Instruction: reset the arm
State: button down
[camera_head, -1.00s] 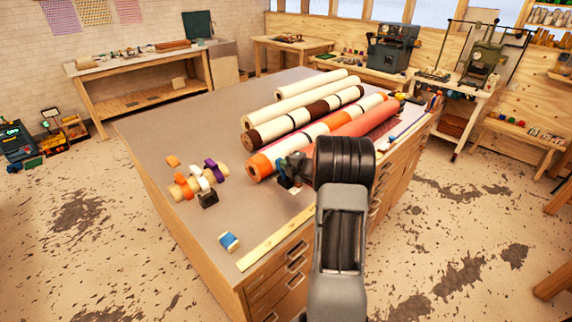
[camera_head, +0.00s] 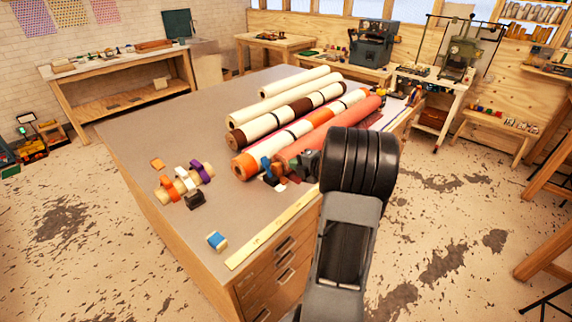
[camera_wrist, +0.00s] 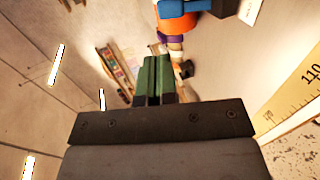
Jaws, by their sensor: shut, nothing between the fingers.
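My arm (camera_head: 358,165) reaches up from the bottom of the head view over the near right edge of the workbench. My gripper's green fingers (camera_wrist: 158,78) are pressed together in the wrist view, with nothing between them. In the head view the gripper is partly hidden by the dark wrist joint, near the close end of the red roll (camera_head: 335,135). I cannot tell whether it touches anything.
A cream roll (camera_head: 300,82), a brown-and-cream roll (camera_head: 290,115) and an orange-and-white roll (camera_head: 300,132) lie on the bench (camera_head: 135,130). The bench's left side is bare.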

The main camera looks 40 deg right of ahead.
jog(key=s+a+f+n+g+y, duration=0.15)
jog(key=s+a+n+g, duration=0.45)
jog(key=n, duration=0.9)
jog(key=s+a+f+n+g+y, duration=0.1)
jog(key=s+a+f+n+g, duration=0.2)
jog(key=a+n, duration=0.8)
jog(key=s+a+r+n+h, duration=0.2)
jog(key=s+a+r+n, duration=0.2)
jog(key=n, duration=0.9)
jog(key=s+a+r+n+h, duration=0.3)
jog(key=s+a+r+n, duration=0.2)
jog(key=n, duration=0.7)
jog(key=shift+a+r+n, duration=0.4)
jog(key=shift+a+r, duration=0.1)
jog(key=shift+a, duration=0.15)
